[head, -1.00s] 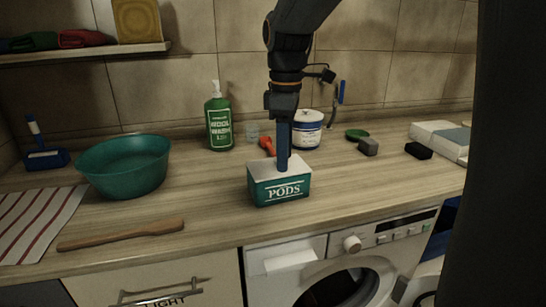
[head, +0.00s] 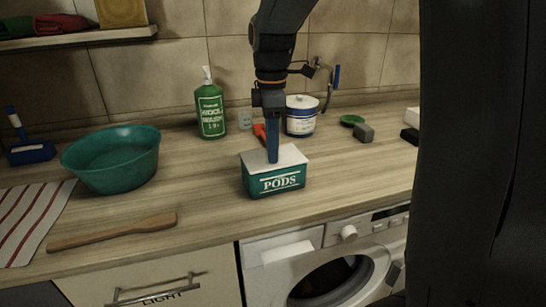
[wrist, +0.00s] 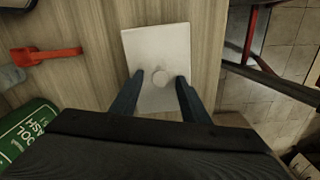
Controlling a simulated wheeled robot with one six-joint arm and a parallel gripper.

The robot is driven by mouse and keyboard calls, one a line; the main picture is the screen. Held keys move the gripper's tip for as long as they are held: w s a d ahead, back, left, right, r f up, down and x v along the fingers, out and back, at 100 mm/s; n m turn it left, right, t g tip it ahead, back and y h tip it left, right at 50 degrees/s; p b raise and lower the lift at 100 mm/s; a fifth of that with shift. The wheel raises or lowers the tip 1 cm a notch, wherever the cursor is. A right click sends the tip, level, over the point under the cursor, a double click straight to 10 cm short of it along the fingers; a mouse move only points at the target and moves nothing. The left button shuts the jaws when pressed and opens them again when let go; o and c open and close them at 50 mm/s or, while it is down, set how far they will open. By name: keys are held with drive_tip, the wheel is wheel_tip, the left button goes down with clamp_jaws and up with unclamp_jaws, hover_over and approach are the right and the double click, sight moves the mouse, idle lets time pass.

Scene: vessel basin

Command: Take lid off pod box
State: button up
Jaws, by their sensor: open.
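The pod box (head: 276,182) is teal with white PODS lettering and stands upright on the counter near its front edge. Its white lid (head: 293,155) sits on top. In the wrist view the lid (wrist: 150,42) shows as a pale rectangle with a round knob (wrist: 161,75) in its middle. My gripper (head: 272,160) points straight down over the lid. In the wrist view my gripper (wrist: 159,76) is open, with one blue finger on each side of the knob and a gap to it on both sides. In the head view the fingers hide the knob.
A teal basin (head: 112,160), a wooden paddle (head: 112,232) and a striped cloth (head: 30,222) lie left. A green wool wash bottle (head: 210,108), a red object (wrist: 48,55) and a white-blue tub (head: 301,117) stand behind the box.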

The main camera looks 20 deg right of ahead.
clamp_jaws()
